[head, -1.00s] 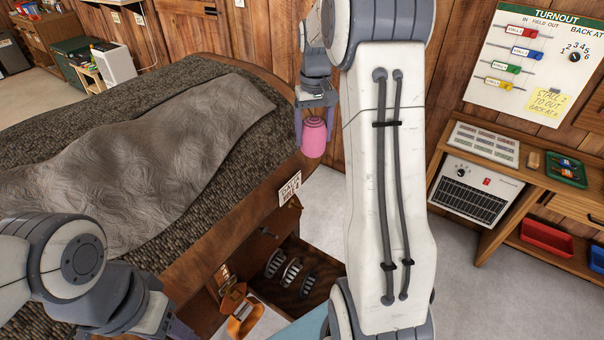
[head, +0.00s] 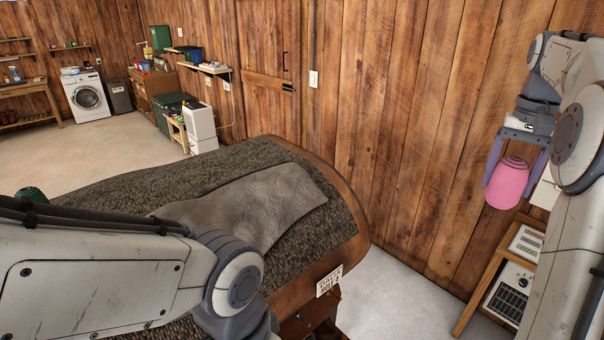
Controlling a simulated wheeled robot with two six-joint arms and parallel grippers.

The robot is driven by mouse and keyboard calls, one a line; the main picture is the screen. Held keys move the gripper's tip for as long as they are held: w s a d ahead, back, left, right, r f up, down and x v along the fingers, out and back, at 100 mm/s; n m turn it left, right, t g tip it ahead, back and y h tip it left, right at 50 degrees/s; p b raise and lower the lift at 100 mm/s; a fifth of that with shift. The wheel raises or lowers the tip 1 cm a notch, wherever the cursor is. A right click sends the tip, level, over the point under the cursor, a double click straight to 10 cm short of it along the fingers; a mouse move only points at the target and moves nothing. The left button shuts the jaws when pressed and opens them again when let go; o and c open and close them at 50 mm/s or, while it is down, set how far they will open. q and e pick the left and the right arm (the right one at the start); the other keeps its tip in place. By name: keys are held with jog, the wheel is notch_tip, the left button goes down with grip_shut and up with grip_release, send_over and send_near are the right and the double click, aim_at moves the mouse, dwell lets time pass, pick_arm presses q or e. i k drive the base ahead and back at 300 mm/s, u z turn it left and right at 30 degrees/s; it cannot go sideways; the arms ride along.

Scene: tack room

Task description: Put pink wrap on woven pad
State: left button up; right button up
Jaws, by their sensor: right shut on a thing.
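The pink wrap (head: 507,183) is a rounded pink roll at the right of the head view. My right gripper (head: 512,178) is shut on it from above and holds it in the air in front of the plank wall. A dark, woven-textured covering (head: 318,222) lies over a broad wooden stand, with a grey quilted cloth (head: 270,205) on top. I cannot tell whether this covering is the woven pad. The pink wrap is well to the right of the stand. My left arm crosses the lower left, hiding part of the stand; its fingers do not show.
The stand has a raised wooden rim (head: 352,208) and a small sign (head: 329,280). A wooden shelf unit (head: 478,292) with a heater stands at the lower right. Open floor (head: 400,292) lies between them. A washing machine (head: 86,97) and cabinets line the back wall.

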aim_at(174, 194)
jog(key=z, duration=0.75)
jog(key=k, duration=0.65)
jog(key=u, duration=1.75)
jog(key=i, duration=1)
jog(key=u, duration=0.05)
